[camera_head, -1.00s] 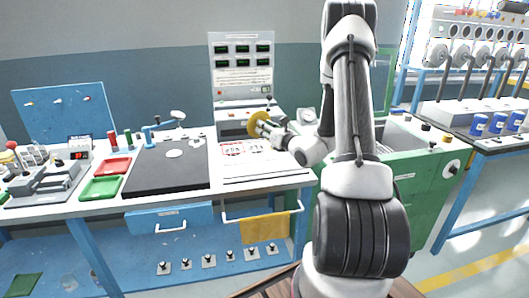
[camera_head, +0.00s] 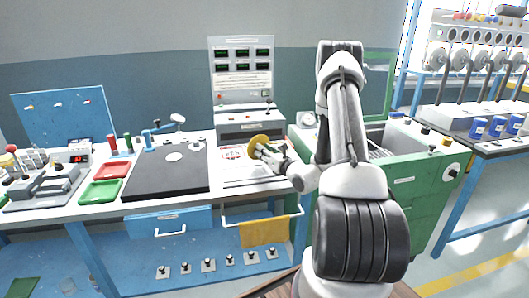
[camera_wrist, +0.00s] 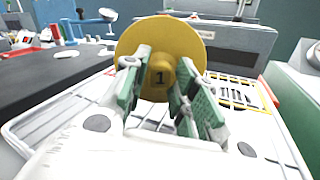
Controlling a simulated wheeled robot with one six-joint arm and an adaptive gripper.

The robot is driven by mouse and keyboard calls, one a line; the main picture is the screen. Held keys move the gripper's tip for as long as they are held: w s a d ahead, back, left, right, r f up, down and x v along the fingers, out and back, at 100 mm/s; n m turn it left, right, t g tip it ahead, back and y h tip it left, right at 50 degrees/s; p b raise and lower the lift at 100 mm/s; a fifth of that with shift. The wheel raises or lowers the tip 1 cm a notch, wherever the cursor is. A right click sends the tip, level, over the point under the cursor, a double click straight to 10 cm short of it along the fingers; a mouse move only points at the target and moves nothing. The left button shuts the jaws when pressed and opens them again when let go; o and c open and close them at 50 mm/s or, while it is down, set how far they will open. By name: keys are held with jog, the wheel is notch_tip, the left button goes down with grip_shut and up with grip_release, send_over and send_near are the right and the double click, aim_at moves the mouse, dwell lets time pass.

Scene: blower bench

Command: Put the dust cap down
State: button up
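The dust cap is a yellow disc (camera_head: 258,142) with a raised hub. In the wrist view the cap (camera_wrist: 160,38) shows a "1" on its hub, which sits between the green-padded fingers of my gripper (camera_wrist: 160,95). My gripper (camera_head: 270,153) appears shut on the hub, and the disc stands tilted beyond the fingertips. In the head view it is over the right part of the bench, just above the white marked sheet. I cannot tell whether the cap's lower edge touches anything.
A grey control box (camera_head: 246,124) stands behind the cap. A black mat (camera_head: 150,180) lies to the left, with red (camera_head: 111,170) and green (camera_head: 100,191) trays beyond it. A green cabinet (camera_head: 400,190) stands to the right. The white bench top (camera_head: 225,190) has bare room at the front.

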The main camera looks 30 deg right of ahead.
jog(key=shift+o, duration=1.4)
jog(key=shift+r, duration=0.15)
